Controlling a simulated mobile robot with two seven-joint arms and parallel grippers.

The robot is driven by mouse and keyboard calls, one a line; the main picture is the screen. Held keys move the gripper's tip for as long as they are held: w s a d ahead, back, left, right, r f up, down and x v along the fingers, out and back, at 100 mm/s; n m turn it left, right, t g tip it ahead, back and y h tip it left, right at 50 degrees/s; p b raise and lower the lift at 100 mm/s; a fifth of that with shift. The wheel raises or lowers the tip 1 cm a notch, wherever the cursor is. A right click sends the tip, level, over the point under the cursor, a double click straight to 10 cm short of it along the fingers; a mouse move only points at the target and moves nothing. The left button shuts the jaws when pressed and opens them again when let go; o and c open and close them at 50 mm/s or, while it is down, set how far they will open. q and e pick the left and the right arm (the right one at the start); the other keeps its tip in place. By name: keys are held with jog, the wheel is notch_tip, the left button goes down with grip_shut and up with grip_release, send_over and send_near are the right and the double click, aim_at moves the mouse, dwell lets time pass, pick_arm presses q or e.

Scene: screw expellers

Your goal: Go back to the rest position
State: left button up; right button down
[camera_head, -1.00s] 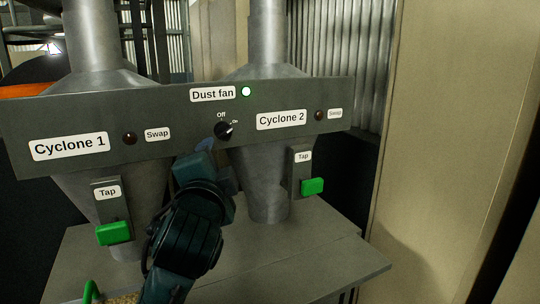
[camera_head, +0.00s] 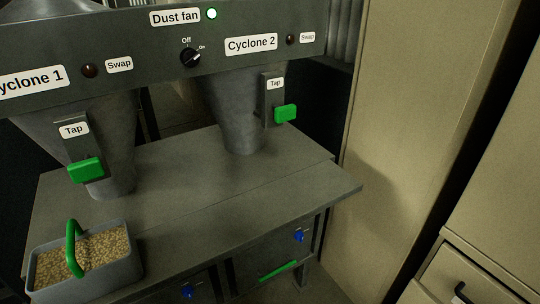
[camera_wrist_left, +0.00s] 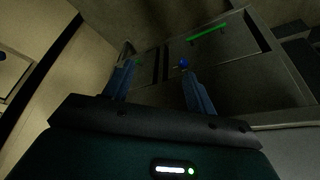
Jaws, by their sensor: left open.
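My left gripper (camera_wrist_left: 160,92) shows in the left wrist view, its two blue fingers apart with nothing between them. Beyond the fingers is the cabinet front with a green handle and a blue knob. No gripper shows in the head view. The dust fan knob (camera_head: 191,57) is on the grey panel (camera_head: 140,48), and the lamp (camera_head: 211,14) by the Dust fan label is lit. My right gripper is in no view.
Cyclone 1 (camera_head: 112,150) and Cyclone 2 (camera_head: 238,118) have green tap handles. A grey bin (camera_head: 115,277) of pellets sits at the table's (camera_head: 185,165) front left. A cabinet with a green handle (camera_head: 278,270) is below. A beige wall (camera_head: 400,130) stands right.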

pick_arm(q)
jog(key=w+d+f+t+h, duration=0.2)
jog(key=w+d+f+t, duration=0.2)
jog(key=f, duration=0.3)
jog(key=shift+w+d+f+m+t, duration=0.2)
jog(key=shift+d+m+t, duration=0.3)
jog(key=shift+t, duration=0.4)
jog(key=shift+d, duration=0.1)
